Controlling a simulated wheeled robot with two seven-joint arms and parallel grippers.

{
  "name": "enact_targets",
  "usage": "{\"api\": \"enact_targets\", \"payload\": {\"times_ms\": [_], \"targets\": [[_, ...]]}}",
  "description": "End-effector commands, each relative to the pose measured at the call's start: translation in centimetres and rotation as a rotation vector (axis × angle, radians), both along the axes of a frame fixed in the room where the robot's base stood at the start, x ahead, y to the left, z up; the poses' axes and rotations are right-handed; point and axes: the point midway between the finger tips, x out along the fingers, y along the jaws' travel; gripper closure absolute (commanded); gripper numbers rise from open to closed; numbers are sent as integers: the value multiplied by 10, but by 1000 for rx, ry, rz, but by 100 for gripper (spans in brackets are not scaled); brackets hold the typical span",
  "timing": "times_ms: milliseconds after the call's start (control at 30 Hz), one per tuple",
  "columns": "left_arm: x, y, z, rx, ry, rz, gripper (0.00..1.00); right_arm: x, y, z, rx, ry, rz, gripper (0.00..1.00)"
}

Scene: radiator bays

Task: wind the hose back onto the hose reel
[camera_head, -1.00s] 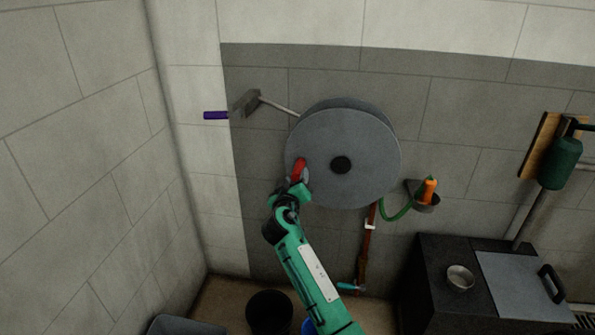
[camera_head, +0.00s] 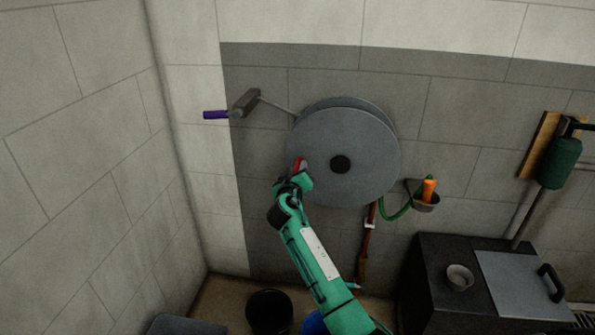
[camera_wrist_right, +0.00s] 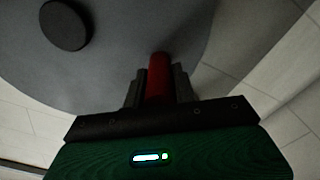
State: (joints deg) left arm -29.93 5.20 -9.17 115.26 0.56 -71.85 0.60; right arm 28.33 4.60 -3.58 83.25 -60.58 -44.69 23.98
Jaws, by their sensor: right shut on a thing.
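The hose reel (camera_head: 362,140) is a large grey disc on the wall with a dark hub (camera_head: 340,164) at its centre. A red crank handle (camera_head: 299,164) stands out near the disc's left edge. My right gripper (camera_head: 297,174) is at this handle. In the right wrist view my right gripper (camera_wrist_right: 160,88) is shut on the red handle (camera_wrist_right: 159,72), with a dark finger on each side. The green hose (camera_head: 397,214) hangs from the lower right of the reel to a wall cup (camera_head: 426,203) with an orange nozzle (camera_head: 428,189). My left gripper is not in view.
A bracket with a purple handle (camera_head: 215,115) sticks out left of the reel. A black bucket (camera_head: 269,311) stands on the floor below. A dark cabinet (camera_head: 440,290) with a small metal bowl (camera_head: 459,277) stands at the right. A brown pipe (camera_head: 364,250) runs down the wall.

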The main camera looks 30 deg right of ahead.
Motion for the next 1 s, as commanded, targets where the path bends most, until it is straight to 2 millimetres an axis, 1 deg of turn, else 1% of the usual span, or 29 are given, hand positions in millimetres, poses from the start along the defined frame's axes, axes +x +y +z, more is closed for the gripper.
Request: {"api": "enact_targets", "payload": {"times_ms": [267,467,600,800,1000], "targets": [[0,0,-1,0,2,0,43,0,0,-4,-22,17,1,100],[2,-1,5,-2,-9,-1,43,-1,-1,-16,-96,72,1,100],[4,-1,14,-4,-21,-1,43,-2,-3,-30,-183,136,1,100],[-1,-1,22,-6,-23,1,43,-7,-9,-52,-333,250,1,100],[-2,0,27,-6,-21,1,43,-14,-19,-72,-485,366,1,100]]}}
